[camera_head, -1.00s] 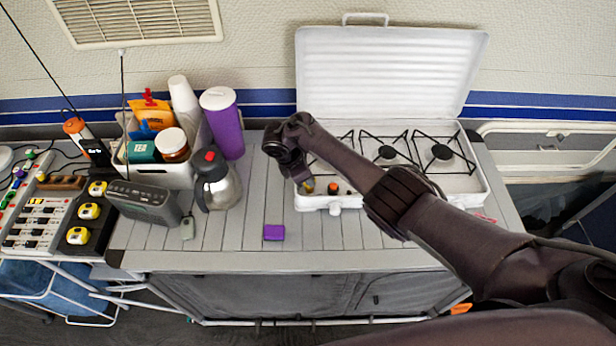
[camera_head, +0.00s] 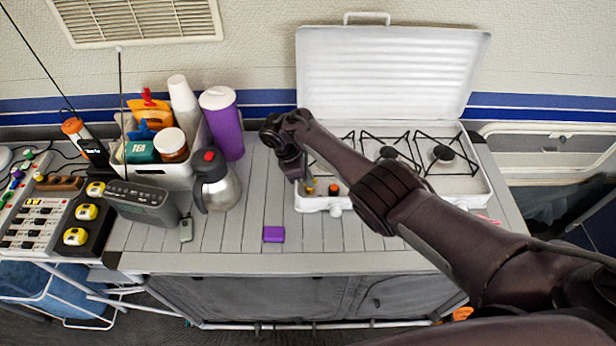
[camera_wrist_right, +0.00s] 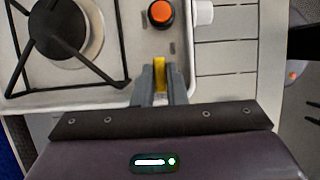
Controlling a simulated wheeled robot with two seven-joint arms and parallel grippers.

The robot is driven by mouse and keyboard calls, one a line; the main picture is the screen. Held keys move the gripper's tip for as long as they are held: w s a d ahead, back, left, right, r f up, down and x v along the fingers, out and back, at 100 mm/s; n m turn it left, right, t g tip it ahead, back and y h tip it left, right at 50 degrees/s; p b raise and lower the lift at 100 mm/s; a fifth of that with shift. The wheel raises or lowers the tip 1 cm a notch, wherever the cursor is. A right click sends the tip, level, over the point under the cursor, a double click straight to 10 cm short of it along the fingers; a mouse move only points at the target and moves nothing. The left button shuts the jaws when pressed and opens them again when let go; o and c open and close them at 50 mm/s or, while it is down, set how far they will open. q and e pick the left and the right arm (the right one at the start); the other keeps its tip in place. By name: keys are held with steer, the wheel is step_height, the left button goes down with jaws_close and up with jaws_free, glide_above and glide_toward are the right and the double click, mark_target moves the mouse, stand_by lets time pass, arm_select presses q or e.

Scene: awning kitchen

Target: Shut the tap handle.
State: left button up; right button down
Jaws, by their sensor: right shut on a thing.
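The yellow tap handle (camera_wrist_right: 159,73) sits on the stove's corner in the right wrist view, between my fingertips. It shows as a small yellow spot in the head view (camera_head: 310,187). My right gripper (camera_wrist_right: 160,85) is shut on the yellow handle, its grey fingers on either side of it. In the head view its arm reaches in from the right to the left end of the stove, and the fingers (camera_head: 307,184) are small there. My left gripper is not in view.
The white stove (camera_head: 470,185) has several burners and a raised lid (camera_head: 385,75). An orange-topped knob (camera_wrist_right: 161,14) is close to the handle. A steel jug (camera_head: 217,185) stands left of the stove. A purple block (camera_head: 273,234) lies on the clear counter front.

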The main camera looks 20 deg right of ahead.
steer(key=c, duration=1.5)
jaws_free()
steer(key=shift+o, duration=0.2)
steer(key=v, duration=0.8)
steer(key=shift+f, duration=0.15)
